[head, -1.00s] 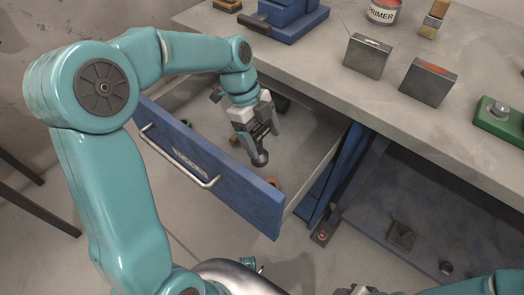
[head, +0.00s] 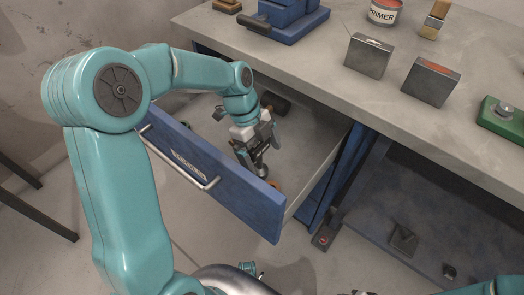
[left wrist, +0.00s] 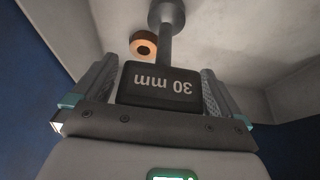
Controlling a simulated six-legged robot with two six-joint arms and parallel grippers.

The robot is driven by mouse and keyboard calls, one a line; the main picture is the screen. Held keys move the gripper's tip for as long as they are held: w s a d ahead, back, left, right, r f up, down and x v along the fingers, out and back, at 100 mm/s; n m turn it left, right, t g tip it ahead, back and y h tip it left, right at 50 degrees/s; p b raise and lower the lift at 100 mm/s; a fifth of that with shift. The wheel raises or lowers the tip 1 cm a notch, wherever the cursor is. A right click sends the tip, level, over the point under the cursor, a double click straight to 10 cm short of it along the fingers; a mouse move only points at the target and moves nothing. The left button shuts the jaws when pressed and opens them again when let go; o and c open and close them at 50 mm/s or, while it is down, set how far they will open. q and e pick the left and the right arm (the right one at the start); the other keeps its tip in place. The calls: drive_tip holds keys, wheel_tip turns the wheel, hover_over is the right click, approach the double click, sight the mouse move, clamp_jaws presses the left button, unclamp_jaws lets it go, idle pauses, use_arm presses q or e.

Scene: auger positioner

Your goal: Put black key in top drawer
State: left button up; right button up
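The black key shows in the left wrist view as a dark block marked "30 mm" (left wrist: 160,86), with a grey shaft running to a round end. It lies between the fingers of my left gripper (left wrist: 160,88), with narrow gaps on both sides. In the head view the left gripper (head: 257,145) is inside the pulled-out top drawer (head: 215,178), fingers spread, with the key's round end (head: 260,170) below them. Whether the key touches the drawer floor is unclear. My right gripper is not clearly seen; only part of that arm shows at the bottom right.
An orange-brown ring (left wrist: 144,43) lies on the drawer floor, and a dark cylinder (head: 275,102) lies towards its back. The grey bench top (head: 335,85) overhangs the drawer and carries a primer can (head: 383,11), two metal blocks and a blue vise-like tool (head: 285,18).

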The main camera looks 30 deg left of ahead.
use_arm(q)
drive_tip(key=shift+r, duration=0.2)
drive_tip(key=p+v, duration=0.3)
drive_tip(key=v, duration=0.9)
